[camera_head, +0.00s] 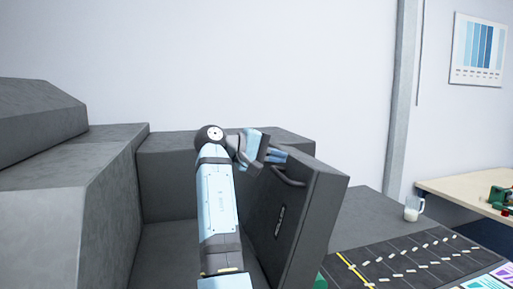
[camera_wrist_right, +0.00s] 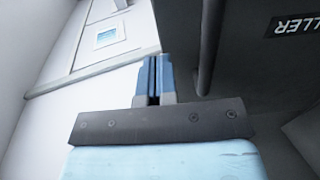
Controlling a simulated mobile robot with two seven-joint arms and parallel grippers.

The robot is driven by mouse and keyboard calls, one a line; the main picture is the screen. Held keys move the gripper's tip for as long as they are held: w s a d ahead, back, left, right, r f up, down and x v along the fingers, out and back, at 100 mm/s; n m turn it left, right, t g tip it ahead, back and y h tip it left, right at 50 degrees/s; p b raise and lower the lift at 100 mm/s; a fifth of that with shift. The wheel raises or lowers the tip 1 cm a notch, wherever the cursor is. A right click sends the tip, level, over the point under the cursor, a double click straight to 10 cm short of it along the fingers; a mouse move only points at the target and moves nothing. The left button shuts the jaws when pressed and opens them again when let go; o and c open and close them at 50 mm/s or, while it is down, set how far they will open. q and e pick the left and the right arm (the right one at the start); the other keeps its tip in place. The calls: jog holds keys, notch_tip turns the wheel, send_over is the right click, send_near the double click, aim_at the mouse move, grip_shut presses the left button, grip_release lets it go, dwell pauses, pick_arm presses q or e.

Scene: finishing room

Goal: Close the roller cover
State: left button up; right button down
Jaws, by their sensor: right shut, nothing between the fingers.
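The roller cover (camera_head: 302,222) is a dark grey panel in the head view, standing open and tilted at the right side of the grey machine (camera_head: 60,215). A curved handle (camera_head: 287,178) sits near its upper edge, and lettering runs down its face. My right gripper (camera_head: 280,156) is at the cover's upper edge, close to the handle. In the right wrist view the gripper's blue fingers (camera_wrist_right: 153,78) are together with nothing between them, left of the handle bar (camera_wrist_right: 208,50). The cover (camera_wrist_right: 258,65) fills the right there, with part of its lettering. Whether the fingers touch the cover, I cannot tell. My left gripper is not in view.
Right of the cover, a dark surface (camera_head: 372,215) holds a marked panel (camera_head: 400,266) with rows of small light pieces. A cup of white liquid (camera_head: 412,209) stands near its far edge. A wooden table (camera_head: 468,186) is at the far right. A colour chart (camera_head: 478,48) hangs on the wall.

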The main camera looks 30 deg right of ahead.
aim_at(298, 159)
jog(key=x, duration=0.3)
jog(key=shift+d+p, duration=0.1)
jog(key=shift+p, duration=0.2)
jog(key=shift+d, duration=0.1)
